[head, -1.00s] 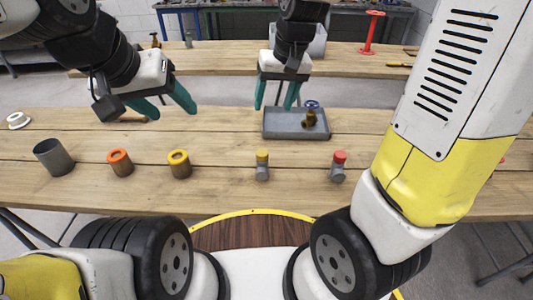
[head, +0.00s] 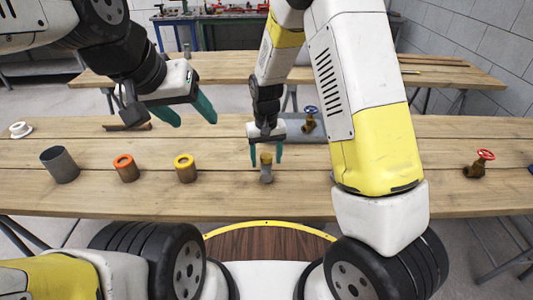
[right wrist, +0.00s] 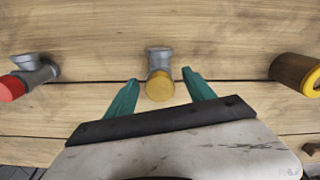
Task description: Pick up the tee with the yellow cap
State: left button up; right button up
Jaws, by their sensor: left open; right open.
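The grey tee (head: 266,175) with the yellow cap (head: 266,158) stands on the near wooden table. In the right wrist view, the tee (right wrist: 159,57) and its yellow cap (right wrist: 160,86) are in line with the gap between my fingers. My right gripper (head: 266,160) is open, pointing down over the tee, with one finger on each side of the cap; whether they touch it cannot be told. My left gripper (head: 193,117) is open and empty above the table at the left.
A red-capped grey tee (right wrist: 30,76) lies beside it; my right arm hides it from the head view. Yellow-ringed (head: 185,168) and orange-ringed (head: 125,168) cylinders and a grey cup (head: 60,165) stand left. A blue-wheeled valve (head: 310,121) is behind, a red-wheeled valve (head: 478,165) right.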

jog(key=shift+f, duration=1.25)
grip_shut()
jog(key=shift+r, duration=0.1)
